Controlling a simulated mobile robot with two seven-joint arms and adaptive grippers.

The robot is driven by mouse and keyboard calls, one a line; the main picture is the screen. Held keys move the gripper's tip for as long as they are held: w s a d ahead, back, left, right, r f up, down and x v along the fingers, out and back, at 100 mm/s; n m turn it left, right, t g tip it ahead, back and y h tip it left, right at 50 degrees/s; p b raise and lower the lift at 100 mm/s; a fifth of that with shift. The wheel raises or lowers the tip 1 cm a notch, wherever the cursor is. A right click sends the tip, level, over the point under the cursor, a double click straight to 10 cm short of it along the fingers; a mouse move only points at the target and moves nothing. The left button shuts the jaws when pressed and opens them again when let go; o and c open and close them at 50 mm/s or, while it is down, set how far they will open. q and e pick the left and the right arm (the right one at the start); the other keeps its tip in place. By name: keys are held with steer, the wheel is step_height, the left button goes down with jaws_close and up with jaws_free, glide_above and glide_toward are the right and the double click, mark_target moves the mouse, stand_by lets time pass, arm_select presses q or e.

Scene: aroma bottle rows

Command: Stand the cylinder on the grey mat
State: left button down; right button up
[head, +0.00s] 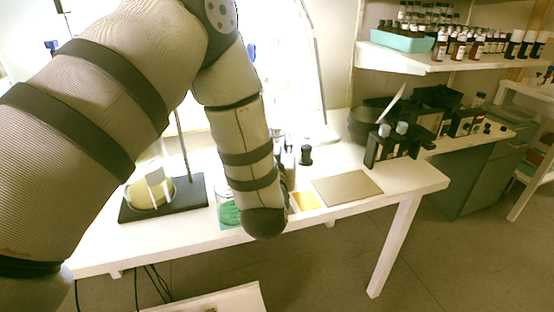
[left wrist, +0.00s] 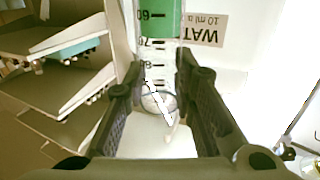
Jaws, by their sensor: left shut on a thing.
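My left gripper (left wrist: 157,62) is shut on a clear graduated cylinder (left wrist: 158,45) in the left wrist view. The cylinder has black marks and numbers, and green liquid shows at the top of that picture. In the head view my left forearm hides most of the gripper and cylinder. The grey mat (head: 347,187) lies flat and bare on the white table, to the right of my arm. My right gripper is not in view.
A yellow square (head: 305,200) lies left of the mat. A glass with green contents (head: 230,213) stands left of my forearm. A small black bottle (head: 306,155) stands behind the mat, a black rack (head: 392,146) to its right. A dark stand base (head: 190,200) is at left.

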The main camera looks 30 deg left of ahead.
arm_select(q)
steer(key=f, duration=0.1)
steer(key=a+f, duration=0.1)
steer(key=f, duration=0.1)
steer(key=w+f+b, duration=0.1)
steer(key=f, duration=0.1)
steer(key=shift+a, duration=0.2)
steer(key=shift+r, duration=0.15)
steer(key=c, duration=1.3)
jaws_free()
steer(key=shift+c, duration=0.2)
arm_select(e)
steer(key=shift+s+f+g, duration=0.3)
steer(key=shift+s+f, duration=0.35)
